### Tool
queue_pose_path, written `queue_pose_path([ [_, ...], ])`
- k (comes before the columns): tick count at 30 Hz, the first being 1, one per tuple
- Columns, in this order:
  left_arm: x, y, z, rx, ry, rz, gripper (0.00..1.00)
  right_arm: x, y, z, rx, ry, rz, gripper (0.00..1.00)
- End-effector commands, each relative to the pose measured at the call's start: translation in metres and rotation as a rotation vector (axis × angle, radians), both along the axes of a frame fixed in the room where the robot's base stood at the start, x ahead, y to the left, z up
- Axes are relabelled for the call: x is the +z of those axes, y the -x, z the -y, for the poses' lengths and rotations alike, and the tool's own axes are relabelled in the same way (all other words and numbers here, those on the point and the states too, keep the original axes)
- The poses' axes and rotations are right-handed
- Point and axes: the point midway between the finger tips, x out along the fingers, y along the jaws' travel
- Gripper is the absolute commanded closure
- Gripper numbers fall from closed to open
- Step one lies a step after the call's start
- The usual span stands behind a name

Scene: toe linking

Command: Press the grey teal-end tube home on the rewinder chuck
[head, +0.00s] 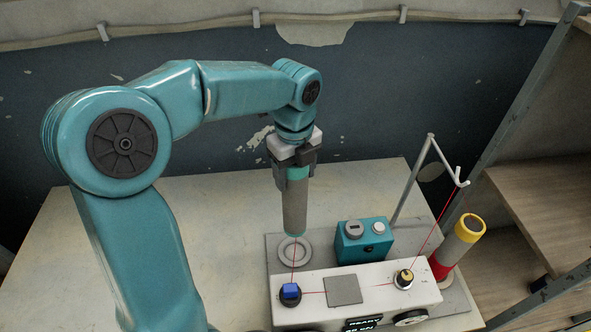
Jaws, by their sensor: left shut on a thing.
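The grey tube (295,203) with teal ends stands upright in the jaws of my left gripper (294,171). The gripper is shut around its upper part, with a teal band showing at the jaws. The tube's lower teal end is at the back of the round grey rewinder chuck (294,252) in the picture. Most of the chuck's face shows in front of it. I cannot tell whether the tube touches the chuck or hangs just above it. My right gripper is not in view.
A white machine body (346,293) with a blue-capped knob (290,293) and a yellow-black knob (404,278) stands in front. A red thread runs over it to a white hooked arm (460,178). A teal box (361,241) and a yellow-topped tube (457,245) stand right.

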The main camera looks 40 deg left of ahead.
Motion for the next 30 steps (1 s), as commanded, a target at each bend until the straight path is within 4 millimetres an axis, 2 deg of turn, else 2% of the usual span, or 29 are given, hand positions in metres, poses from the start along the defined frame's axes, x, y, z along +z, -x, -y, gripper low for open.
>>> queue_pose_path([
  [8,-0.013,-0.001,0.000,0.000,0.000,-0.001,1.00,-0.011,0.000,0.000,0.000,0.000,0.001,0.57],
  [30,-0.093,-0.002,0.000,0.000,0.000,0.000,1.00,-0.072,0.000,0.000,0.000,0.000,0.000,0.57],
])
